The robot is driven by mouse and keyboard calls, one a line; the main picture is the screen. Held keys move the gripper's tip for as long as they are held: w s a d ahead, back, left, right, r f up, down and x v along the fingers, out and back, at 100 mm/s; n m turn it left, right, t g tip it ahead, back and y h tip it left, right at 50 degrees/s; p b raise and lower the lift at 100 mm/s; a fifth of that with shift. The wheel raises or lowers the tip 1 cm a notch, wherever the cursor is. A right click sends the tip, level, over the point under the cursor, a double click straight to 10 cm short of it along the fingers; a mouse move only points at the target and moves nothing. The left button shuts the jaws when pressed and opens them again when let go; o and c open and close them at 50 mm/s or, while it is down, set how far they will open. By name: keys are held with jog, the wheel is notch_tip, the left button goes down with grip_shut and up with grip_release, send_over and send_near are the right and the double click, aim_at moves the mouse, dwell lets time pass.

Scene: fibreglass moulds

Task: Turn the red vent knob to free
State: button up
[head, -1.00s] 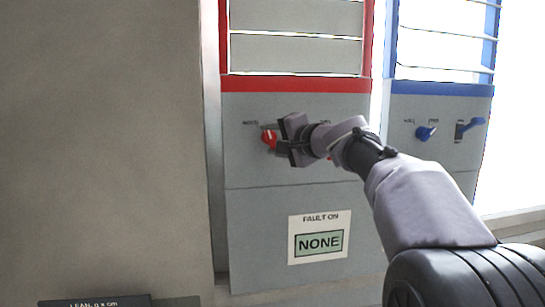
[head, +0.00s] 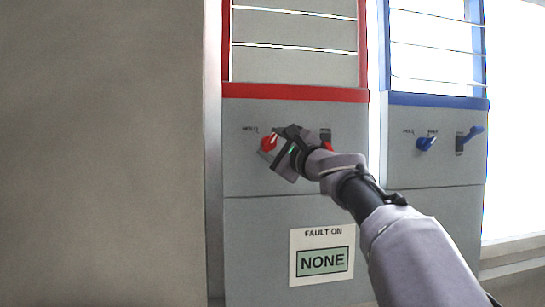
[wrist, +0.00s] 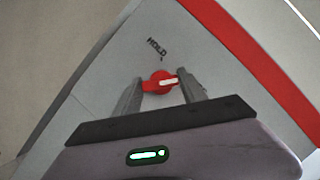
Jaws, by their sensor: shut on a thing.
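The red vent knob (head: 267,143) sits on the grey panel under the red-framed louvres. My gripper (head: 279,148) is at it, rolled over at a slant. In the wrist view the red knob (wrist: 154,83) lies between the two fingertips (wrist: 159,92), which are shut on it. Its white pointer shows to the right there, angled away from the HOLD label (wrist: 157,48). In the head view the pointer leans up and right. A free label is not visible; my gripper covers the panel right of the knob.
Another red handle (head: 326,143) is partly hidden behind my wrist. A blue knob (head: 425,143) and blue lever (head: 470,136) are on the neighbouring panel at right. A sign (head: 322,259) below reads FAULT ON NONE. A plain wall (head: 100,150) fills the left.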

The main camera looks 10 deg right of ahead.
jog(key=shift+f+m+t+h+b, duration=0.2)
jog(key=shift+m+t+h+b, duration=0.25)
jog(key=shift+m+b, duration=0.6)
jog(key=shift+m, duration=0.45)
jog(key=o, duration=1.4)
jog(key=shift+r, duration=0.1)
jog(key=shift+c, duration=0.2)
jog(key=shift+s, duration=0.1)
jog(key=b+v, duration=0.5)
jog(key=v, duration=1.2)
jog(key=shift+s, duration=0.15)
